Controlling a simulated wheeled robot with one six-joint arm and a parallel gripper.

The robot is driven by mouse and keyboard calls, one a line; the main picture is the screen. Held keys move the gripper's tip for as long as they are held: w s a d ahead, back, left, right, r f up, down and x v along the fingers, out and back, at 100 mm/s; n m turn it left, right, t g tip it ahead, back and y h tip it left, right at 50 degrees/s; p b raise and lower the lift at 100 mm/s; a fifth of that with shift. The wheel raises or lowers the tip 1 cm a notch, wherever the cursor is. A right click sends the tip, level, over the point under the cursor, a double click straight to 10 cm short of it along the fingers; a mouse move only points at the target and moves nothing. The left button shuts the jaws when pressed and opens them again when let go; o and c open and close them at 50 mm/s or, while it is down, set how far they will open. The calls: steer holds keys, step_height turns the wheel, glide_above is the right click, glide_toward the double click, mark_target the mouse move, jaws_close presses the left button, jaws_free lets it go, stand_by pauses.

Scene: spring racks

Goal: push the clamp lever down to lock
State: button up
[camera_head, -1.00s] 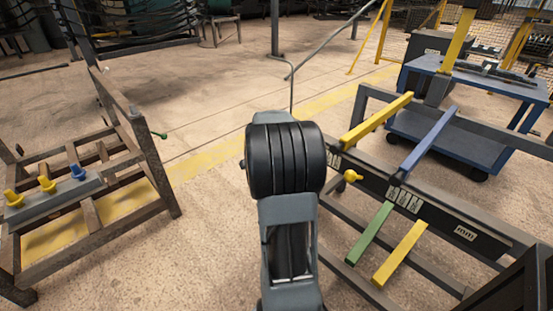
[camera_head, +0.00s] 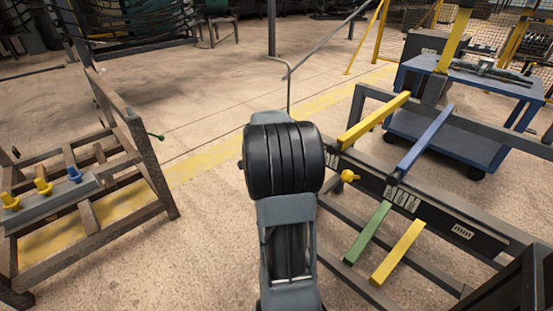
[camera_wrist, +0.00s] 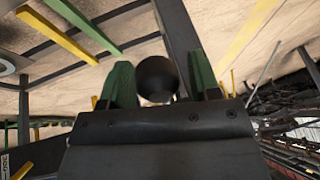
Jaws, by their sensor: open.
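In the wrist view my gripper (camera_wrist: 160,85) shows as two green fingers standing apart. A dark round-ended piece (camera_wrist: 156,73) shows between them; I cannot tell whether it is a lever end or whether it touches a finger. A dark bar (camera_wrist: 178,30) rises behind it. In the head view my gripper is hidden by my own arm. The right rack there carries yellow (camera_head: 375,121), blue (camera_head: 425,138), green (camera_head: 367,233) and second yellow (camera_head: 398,252) bars, and a yellow knob (camera_head: 350,176). I cannot tell which part is the clamp lever.
A brown metal rack (camera_head: 150,165) with yellow and blue pegs stands at the left. A small green knob (camera_head: 160,138) sticks out from it. A blue cart (camera_head: 460,148) stands at the back right. The floor between the racks is clear beyond my arm.

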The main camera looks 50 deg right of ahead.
steer(key=shift+a+r, duration=0.15)
steer(key=shift+r, duration=0.25)
steer(key=p+v, duration=0.4)
steer(key=v, duration=0.9)
steer(key=shift+s, duration=0.1)
